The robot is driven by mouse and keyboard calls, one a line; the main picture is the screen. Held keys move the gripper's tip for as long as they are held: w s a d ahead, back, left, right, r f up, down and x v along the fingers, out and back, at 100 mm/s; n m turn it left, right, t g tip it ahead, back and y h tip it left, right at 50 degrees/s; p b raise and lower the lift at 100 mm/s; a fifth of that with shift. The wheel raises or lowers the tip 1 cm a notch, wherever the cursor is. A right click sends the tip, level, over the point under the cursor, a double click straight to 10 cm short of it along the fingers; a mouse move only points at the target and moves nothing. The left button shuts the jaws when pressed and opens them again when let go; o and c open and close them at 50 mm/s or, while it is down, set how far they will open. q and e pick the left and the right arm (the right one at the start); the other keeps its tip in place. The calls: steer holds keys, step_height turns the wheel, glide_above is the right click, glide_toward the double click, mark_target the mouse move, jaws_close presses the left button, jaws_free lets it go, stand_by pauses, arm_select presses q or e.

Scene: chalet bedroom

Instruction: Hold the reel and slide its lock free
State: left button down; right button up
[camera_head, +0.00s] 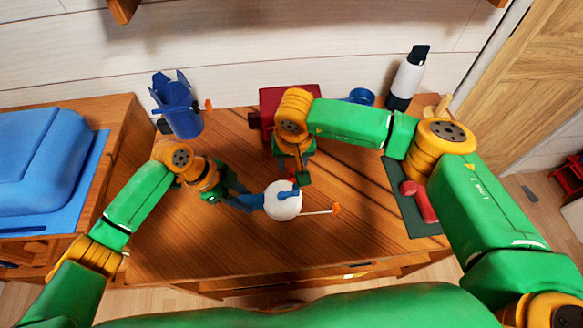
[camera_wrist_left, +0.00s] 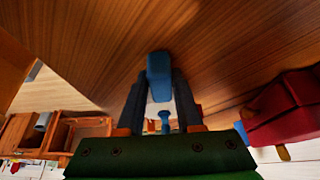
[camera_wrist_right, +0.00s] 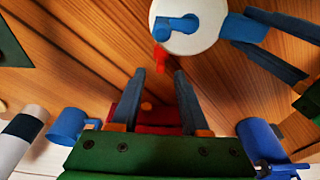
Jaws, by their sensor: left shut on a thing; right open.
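The reel is a white disc (camera_head: 281,207) with a blue piece on its face, above the wooden cabinet top. My left gripper (camera_head: 257,201) is shut on the reel's blue grip, which shows between its fingers in the left wrist view (camera_wrist_left: 158,72). In the right wrist view the reel (camera_wrist_right: 190,38) has a small red tab (camera_wrist_right: 160,58) at its edge, perhaps the lock. My right gripper (camera_wrist_right: 157,80) is open, its fingertips just short of that tab, one to each side. The head view hides the tab behind the right gripper. A pale rod with an orange tip (camera_head: 336,209) extends right from the reel.
A red box (camera_head: 268,97) stands behind my right gripper. A blue bin (camera_head: 180,110) is at back left, a blue cup (camera_head: 362,97) and white-and-black bottle (camera_head: 407,77) at back right. A red tool (camera_head: 420,202) lies on a dark green mat (camera_head: 424,230). The cabinet top's front is clear.

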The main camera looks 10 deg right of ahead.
mark_target(292, 171)
steer(key=shift+w+f, duration=0.25)
steer(key=shift+f, duration=0.8)
steer(key=shift+w+f, duration=0.2)
steer(key=shift+f, duration=0.85)
jaws_close()
steer(key=shift+a, duration=0.95)
steer(key=shift+o, duration=0.2)
jaws_free()
steer(key=shift+a, duration=0.1)
step_height(292, 171, up, 6)
steer(key=s, duration=0.1)
